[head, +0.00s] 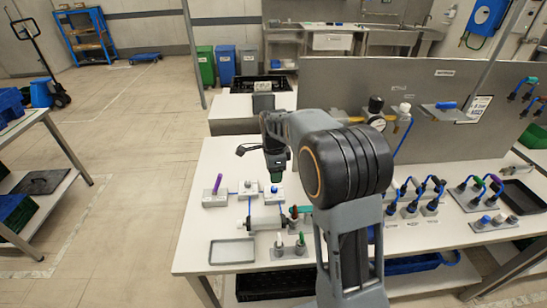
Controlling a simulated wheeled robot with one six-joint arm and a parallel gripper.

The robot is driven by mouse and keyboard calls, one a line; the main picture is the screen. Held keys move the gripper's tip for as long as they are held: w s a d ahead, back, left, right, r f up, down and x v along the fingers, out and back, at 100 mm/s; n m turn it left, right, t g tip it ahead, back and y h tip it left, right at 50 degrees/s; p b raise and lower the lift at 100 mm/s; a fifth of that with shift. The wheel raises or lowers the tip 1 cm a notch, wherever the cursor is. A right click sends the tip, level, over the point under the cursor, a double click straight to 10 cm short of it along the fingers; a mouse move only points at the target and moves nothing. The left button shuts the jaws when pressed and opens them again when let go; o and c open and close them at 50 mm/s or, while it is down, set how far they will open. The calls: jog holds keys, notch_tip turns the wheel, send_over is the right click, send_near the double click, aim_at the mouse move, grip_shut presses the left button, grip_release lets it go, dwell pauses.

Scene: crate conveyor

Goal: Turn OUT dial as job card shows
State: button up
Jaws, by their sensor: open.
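My gripper (276,176) points down over the left part of the white workbench, close above a group of small fittings; its fingers are small and dark here, and it is open. Below and beside it are small pale boxes joined by blue tube: one with a purple lever (217,183), one with a grey knob (248,183), and one with a blue knob (274,189). I cannot read their labels, so I cannot tell which is the OUT dial. A white card with dark print (480,106) is on the grey back panel; its text is unreadable.
A pressure gauge (376,105) stands at the panel. Several blue-hosed fittings (428,206) fill the right side.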

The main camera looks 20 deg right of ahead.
aim_at(274, 187)
notch_tip(274, 187, up, 7)
dwell(0.3)
jog(key=shift+f, duration=0.1)
dwell(0.5)
jog(key=s+f+n+t, duration=0.1)
jog(key=s+n+t, duration=0.2)
jog(key=s+n, duration=1.6)
jog(key=s, duration=0.3)
jog(key=shift+a+f+t, duration=0.25)
jog(key=shift+t, duration=0.15)
